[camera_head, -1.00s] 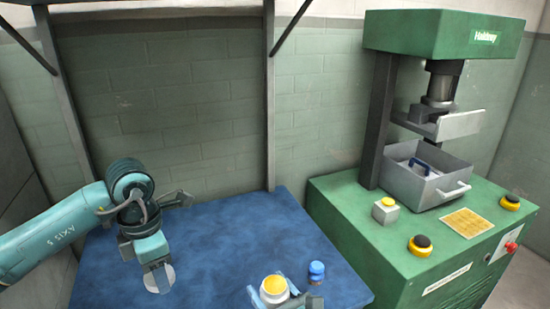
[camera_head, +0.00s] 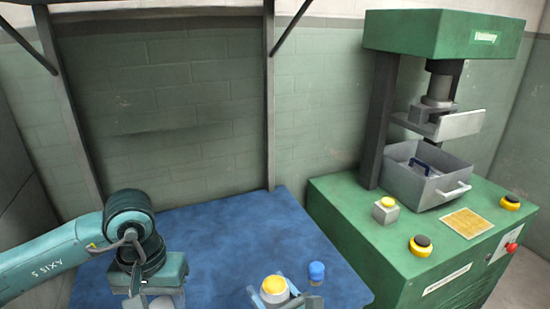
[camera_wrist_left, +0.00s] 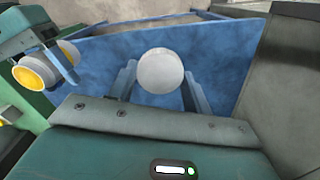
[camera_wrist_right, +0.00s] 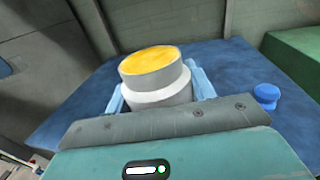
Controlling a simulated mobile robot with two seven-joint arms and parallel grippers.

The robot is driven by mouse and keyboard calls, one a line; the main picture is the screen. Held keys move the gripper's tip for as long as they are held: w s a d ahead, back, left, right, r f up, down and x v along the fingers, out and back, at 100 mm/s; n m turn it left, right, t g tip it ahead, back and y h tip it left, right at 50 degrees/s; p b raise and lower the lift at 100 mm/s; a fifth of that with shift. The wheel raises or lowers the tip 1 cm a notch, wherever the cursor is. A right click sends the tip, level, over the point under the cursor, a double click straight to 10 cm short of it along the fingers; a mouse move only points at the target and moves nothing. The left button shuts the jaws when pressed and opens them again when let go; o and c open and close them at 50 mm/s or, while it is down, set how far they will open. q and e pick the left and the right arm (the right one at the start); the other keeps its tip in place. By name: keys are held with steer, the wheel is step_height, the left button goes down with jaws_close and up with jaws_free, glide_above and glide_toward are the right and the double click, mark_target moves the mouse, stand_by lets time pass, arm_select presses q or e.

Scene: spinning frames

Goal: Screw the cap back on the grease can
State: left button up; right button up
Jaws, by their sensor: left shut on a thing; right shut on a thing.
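The open grease can (camera_head: 273,293) is white with yellow grease showing at its top. My right gripper (camera_head: 274,290) is shut around it at the front of the blue table; the right wrist view shows the can (camera_wrist_right: 157,82) between the fingers. My left gripper (camera_wrist_left: 160,82) is shut on the round, pale cap (camera_wrist_left: 160,69). In the head view the left hand is at the bottom edge, left of the can and apart from it, with its fingers mostly hidden. The left wrist view also shows the can (camera_wrist_left: 36,77) at the left.
A small blue object (camera_head: 316,271) stands on the blue table (camera_head: 225,235) just right of the can; it also shows in the right wrist view (camera_wrist_right: 267,94). A green press (camera_head: 350,215) with a grey metal bin (camera_head: 430,190) and buttons stands at the right. The table behind the can is clear.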

arm_select(q)
steer(key=shift+s+m, duration=0.1)
steer(key=shift+m, duration=0.2)
arm_select(e)
steer(key=d+f, duration=0.4)
steer(key=d, duration=0.6)
steer(key=d+f, duration=0.4)
steer(key=d, duration=0.6)
steer(key=s+r+m+t+h, duration=0.1)
steer(key=s+r+m+h, duration=0.2)
steer(key=r, duration=0.5)
steer(key=s+r+m+t+h, duration=0.1)
steer(key=s+r+m+h, duration=0.2)
steer(key=s+r+h, duration=0.3)
steer(key=shift+d+r+t+h, duration=0.3)
steer(key=shift+r+t, duration=0.1)
steer(key=shift+r, duration=0.65)
steer(key=shift+a, duration=0.1)
steer(key=w+a+n+g+y, duration=0.2)
steer(key=a+n+g+y, duration=0.2)
steer(key=a+n+y, duration=0.3)
steer(key=a+r+y, duration=0.1)
steer(key=a+y, duration=0.3)
steer(key=a, duration=0.3)
steer(key=shift+w+a+n+y, duration=0.15)
steer(key=shift+a+n+y, duration=0.05)
steer(key=shift+n+y, duration=0.1)
steer(key=shift+f, duration=0.1)
